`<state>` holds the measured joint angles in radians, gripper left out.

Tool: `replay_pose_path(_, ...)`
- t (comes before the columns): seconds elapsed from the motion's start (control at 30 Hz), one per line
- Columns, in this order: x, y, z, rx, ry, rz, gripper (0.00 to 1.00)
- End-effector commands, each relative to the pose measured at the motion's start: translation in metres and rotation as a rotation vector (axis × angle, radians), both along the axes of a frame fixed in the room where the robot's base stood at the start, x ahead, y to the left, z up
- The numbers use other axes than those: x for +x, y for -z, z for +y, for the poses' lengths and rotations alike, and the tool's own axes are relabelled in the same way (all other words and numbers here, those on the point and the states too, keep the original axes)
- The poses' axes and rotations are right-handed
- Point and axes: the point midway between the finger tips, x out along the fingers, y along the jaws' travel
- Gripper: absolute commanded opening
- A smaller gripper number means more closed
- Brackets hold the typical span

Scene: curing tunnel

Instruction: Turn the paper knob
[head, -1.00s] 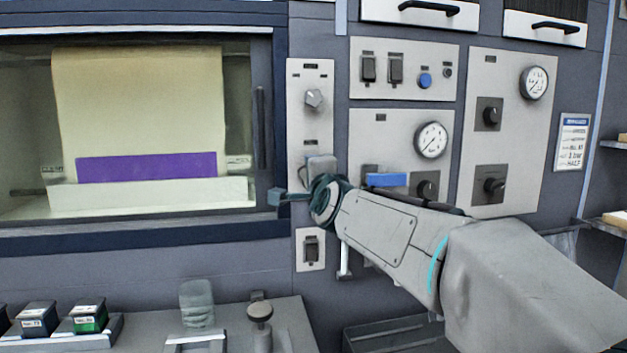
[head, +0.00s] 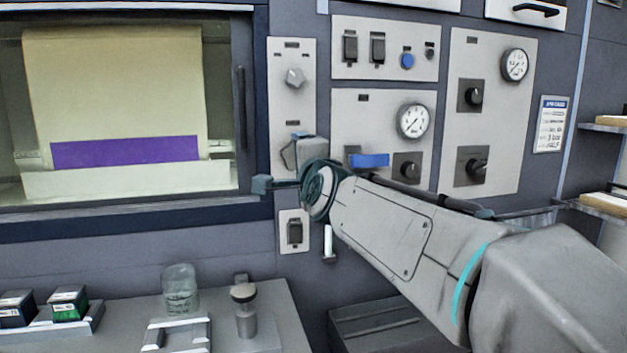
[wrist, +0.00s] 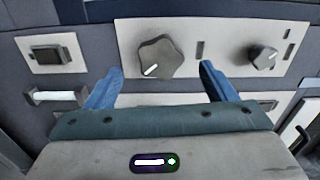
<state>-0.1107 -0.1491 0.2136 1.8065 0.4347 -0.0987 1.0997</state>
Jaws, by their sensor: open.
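A narrow light panel (head: 280,112) beside the oven window carries a pale faceted knob (head: 294,77) near its top. In the wrist view a large dark knob (wrist: 155,57) with a white pointer line sits on this panel, and a smaller knob (wrist: 263,57) is to its right. I cannot read which one is labelled paper. My gripper (head: 291,152) is at the panel's lower part and hides the large knob in the head view. In the wrist view my gripper (wrist: 161,72) is open, its blue fingers on either side of the large knob; contact cannot be told.
A rocker switch (head: 294,231) is below the panel. Right of it are a gauge (head: 413,121), a blue lever (head: 369,161) and dark knobs (head: 474,96). A window (head: 125,100) is at left. A jar (head: 180,290) and small boxes (head: 68,303) stand on the bench below.

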Motion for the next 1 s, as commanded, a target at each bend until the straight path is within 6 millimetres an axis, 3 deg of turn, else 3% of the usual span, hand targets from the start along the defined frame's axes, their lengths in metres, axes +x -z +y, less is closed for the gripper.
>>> replay_pose_path(0.2,-0.04,0.0,-0.011,0.001,0.0,-0.002,0.78)
replay_pose_path(0.43,-0.07,0.0,-0.021,0.0,0.001,0.0,0.78)
replay_pose_path(0.63,-0.081,0.001,-0.024,0.0,0.0,0.002,0.78)
replay_pose_path(1.0,-0.082,0.001,-0.024,-0.008,0.001,0.006,0.78)
